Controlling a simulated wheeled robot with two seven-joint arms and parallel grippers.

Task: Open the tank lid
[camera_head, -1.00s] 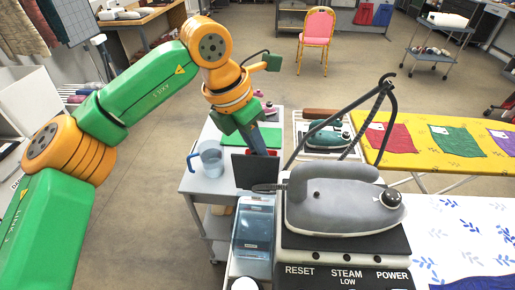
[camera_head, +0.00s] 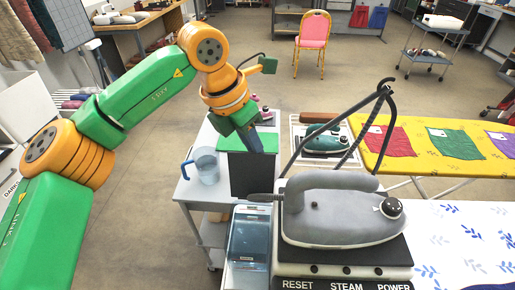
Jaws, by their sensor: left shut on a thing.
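The water tank (camera_head: 249,238) is a clear bluish box at the left side of the steam station. A dark flat panel (camera_head: 251,176), which looks like its lid, stands raised at the tank's far end. My left gripper (camera_head: 252,147) comes down from above at the panel's top edge and is shut on it. The fingertips are partly hidden by the panel. My right gripper is not in view.
A grey iron (camera_head: 339,214) with a looped dark hose rests on the station (camera_head: 340,265) just right of the tank. A blue jug (camera_head: 206,161) stands on the cart left of the panel. A yellow ironing board (camera_head: 420,150) is at right.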

